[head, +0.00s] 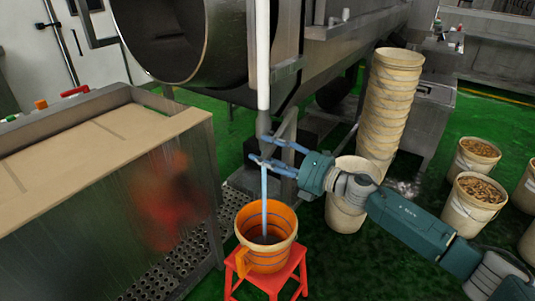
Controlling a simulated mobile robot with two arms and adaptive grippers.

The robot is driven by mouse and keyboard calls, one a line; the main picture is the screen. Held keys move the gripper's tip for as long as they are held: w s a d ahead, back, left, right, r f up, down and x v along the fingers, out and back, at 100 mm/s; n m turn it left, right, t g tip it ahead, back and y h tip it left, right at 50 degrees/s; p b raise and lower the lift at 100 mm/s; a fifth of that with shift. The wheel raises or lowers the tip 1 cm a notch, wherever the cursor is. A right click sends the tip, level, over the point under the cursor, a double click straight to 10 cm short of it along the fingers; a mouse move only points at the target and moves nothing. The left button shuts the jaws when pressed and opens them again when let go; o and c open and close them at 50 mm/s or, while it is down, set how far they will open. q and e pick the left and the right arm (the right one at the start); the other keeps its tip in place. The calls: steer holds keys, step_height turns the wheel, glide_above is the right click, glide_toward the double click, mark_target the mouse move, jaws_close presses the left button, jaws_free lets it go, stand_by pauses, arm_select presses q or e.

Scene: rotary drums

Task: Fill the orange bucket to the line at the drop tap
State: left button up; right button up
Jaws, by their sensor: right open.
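The orange bucket (279,258) stands upright on a red stool (270,279), with thin dark rings around it. A pale blue stream of water (264,200) falls from the drop tap (263,124) into it. The tap is the grey end of a white vertical pipe (263,60). The bucket's inside looks dark around the stream; I cannot make out the water level against a line. My right gripper (257,148) is open, its two blue fingers reaching left to the tap outlet, above the bucket. I cannot tell whether they touch the tap. My left gripper is not in view.
A large metal drum (165,35) stands behind. A metal cabinet with a tan top (95,140) is at left, beside a perforated step (175,270). A tall stack of cream buckets (390,100) and filled buckets (478,190) stand at right. Green floor is free between them.

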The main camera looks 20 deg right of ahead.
steer(key=shift+s+d+f, duration=0.1)
steer(key=shift+s+d, duration=0.2)
steer(key=shift+s, duration=0.05)
steer(key=v, duration=1.1)
stand_by(6.5)
